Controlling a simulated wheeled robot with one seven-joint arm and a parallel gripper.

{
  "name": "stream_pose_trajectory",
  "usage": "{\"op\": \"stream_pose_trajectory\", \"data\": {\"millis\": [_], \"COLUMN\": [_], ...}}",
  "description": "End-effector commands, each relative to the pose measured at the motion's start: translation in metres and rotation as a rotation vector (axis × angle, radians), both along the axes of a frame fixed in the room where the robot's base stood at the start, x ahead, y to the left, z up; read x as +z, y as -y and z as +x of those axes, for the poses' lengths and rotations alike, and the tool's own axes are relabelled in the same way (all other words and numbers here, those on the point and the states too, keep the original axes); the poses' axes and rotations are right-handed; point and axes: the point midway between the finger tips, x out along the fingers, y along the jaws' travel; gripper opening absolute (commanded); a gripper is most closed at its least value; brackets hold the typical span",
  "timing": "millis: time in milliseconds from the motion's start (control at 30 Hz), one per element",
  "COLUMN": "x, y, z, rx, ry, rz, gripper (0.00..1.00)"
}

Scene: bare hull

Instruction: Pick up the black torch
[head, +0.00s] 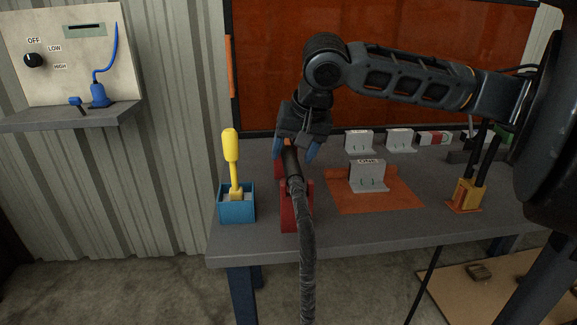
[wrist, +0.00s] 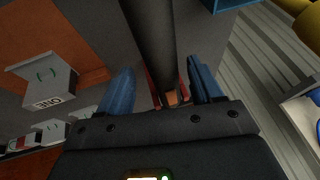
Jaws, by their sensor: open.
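The black torch (head: 291,163) rests in a red stand (head: 288,218) near the left part of the grey workbench. A thick dark hose runs from it toward the front, over the bench edge. My gripper (head: 295,151) is at the torch's upper end, its blue fingers open and pointing down. In the wrist view the torch (wrist: 153,45) is a dark shaft between the two open fingers of my gripper (wrist: 160,85). Gaps show on both sides. The stand is partly hidden by the torch and hose.
A blue box (head: 237,208) with a yellow-handled tool (head: 231,150) stands left of the stand. An orange mat (head: 400,193) bears a grey bracket (head: 367,178) to the right. More brackets (head: 399,140) stand behind. A yellow holder (head: 465,197) is farther right. An orange curtain (head: 430,50) hangs behind.

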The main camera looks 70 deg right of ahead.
Motion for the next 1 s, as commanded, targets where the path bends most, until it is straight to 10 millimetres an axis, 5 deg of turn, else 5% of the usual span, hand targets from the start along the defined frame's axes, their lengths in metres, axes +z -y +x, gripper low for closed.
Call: {"op": "stream_pose_trajectory", "data": {"millis": [233,567,1000], "x": [-0.033,-0.035,-0.035], "y": [0.007,0.009,0.008], "z": [0.014,0.017,0.017], "rx": [0.001,0.002,0.002], "ry": [-0.001,0.000,0.000], "rz": [-0.001,0.000,0.000], "gripper": [0.65,0.65,0.24]}}
